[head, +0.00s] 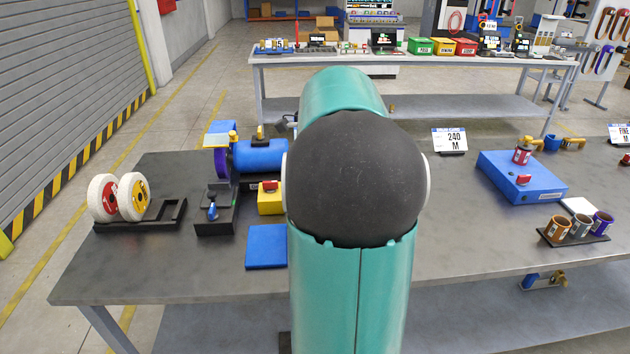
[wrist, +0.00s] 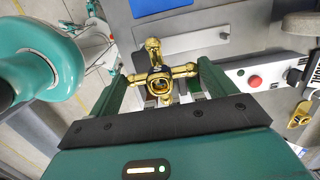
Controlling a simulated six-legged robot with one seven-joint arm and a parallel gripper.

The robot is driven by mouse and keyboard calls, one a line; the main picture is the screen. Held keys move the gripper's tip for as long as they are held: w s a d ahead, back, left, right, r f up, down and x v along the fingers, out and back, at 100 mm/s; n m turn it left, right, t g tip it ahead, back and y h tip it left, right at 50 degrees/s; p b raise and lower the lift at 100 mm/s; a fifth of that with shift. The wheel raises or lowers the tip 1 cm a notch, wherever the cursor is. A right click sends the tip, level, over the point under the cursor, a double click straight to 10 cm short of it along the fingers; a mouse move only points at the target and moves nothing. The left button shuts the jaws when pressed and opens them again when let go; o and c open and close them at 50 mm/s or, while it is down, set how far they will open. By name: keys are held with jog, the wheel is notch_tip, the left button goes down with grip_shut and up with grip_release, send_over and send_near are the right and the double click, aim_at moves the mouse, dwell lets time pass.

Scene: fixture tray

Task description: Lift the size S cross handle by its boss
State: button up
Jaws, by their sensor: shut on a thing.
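A brass cross handle (wrist: 161,80) with rounded arm ends and a dark-centred boss shows in the wrist view between the fingers of my gripper (wrist: 167,90). The green fingers are shut on it near its middle, and its arms stick out past them. No size mark on it can be read. I cannot tell whether it touches anything below. In the head view my teal arm hides the gripper and this handle.
A grey bench (head: 200,275) carries grinding wheels (head: 133,196), a blue motor (head: 260,156), a blue plate (head: 266,246), a blue box (head: 520,178) and several cups (head: 580,226). A control panel (wrist: 255,78) with red and green buttons lies right of my gripper.

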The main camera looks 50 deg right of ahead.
jog(key=shift+r, duration=1.75)
jog(key=shift+a+f, duration=0.1)
